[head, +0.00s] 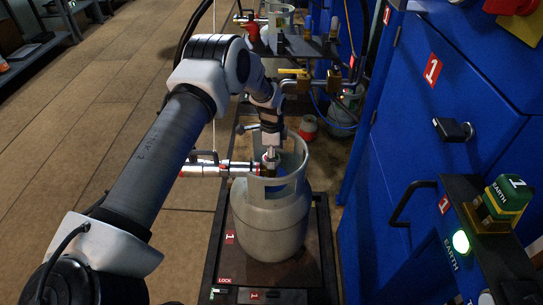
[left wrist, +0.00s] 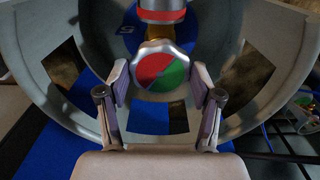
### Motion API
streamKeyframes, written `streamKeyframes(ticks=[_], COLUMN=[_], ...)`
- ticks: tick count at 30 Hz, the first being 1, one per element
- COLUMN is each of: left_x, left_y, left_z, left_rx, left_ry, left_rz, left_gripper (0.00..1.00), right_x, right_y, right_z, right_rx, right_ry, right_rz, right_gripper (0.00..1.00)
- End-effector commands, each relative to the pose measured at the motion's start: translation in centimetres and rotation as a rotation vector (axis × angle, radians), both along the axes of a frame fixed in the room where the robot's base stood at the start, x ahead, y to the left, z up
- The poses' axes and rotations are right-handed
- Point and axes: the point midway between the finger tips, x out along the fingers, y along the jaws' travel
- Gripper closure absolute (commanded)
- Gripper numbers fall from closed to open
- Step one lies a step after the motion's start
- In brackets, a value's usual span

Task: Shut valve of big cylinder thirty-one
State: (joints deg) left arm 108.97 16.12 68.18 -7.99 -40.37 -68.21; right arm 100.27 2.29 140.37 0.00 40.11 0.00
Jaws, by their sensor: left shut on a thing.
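A big grey gas cylinder (head: 270,220) stands upright on a black scale platform (head: 312,262) in the head view. No number thirty-one is readable on it. Its valve handwheel (left wrist: 162,70), half red and half green, sits inside the grey collar (left wrist: 225,110) in the left wrist view. My left gripper (left wrist: 160,82) reaches down into the collar, its two fingers closed on either side of the handwheel. In the head view the left gripper (head: 268,138) hides most of the handwheel. My right gripper is not in view.
A silver coupling (head: 205,169) joins the valve from the left. Blue cabinets (head: 440,100) stand close on the right, with a green-and-yellow earth clamp (head: 507,197) and a lit green lamp (head: 460,242). Another scale station lies behind. The floor at left is clear.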

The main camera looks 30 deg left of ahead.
Motion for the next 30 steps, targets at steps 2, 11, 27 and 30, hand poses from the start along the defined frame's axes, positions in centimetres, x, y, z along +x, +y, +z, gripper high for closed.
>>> streamKeyframes(ticks=[2, 11, 27, 30], left_x=[-0.1, -0.1, -0.1, -0.1], left_y=[0.0, 0.0, 0.0, 0.1], left_z=[-0.2, -0.1, -0.1, 0.0], left_rx=[-0.001, 0.0, 0.0, 0.0], left_ry=[0.003, 0.002, 0.002, 0.002], left_rz=[-0.071, -0.356, -0.796, -0.844], left_gripper=[0.7, 0.7, 0.7, 0.7], right_x=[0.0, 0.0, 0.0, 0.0], right_y=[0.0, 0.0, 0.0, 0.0], right_z=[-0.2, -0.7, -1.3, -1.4], right_rx=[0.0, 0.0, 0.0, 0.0], right_ry=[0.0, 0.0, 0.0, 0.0], right_rz=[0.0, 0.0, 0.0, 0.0], right_gripper=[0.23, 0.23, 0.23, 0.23])
